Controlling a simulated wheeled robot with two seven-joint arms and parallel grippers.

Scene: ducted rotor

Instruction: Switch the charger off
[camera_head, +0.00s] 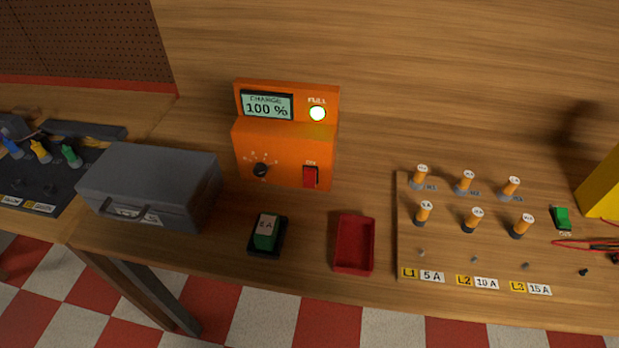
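The orange charger (284,140) stands on the wooden bench, left of the middle of the head view. A black knob (261,170) with dial marks is on the left of that face. Neither of my grippers shows in the view.
A grey case (150,185) stands left of the charger. A green block labelled "5 A" (266,234) sits in a black holder, and an empty red tray (355,245) lies in front. A board with several orange fuses (468,180) is at right. Bare bench lies directly before the charger.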

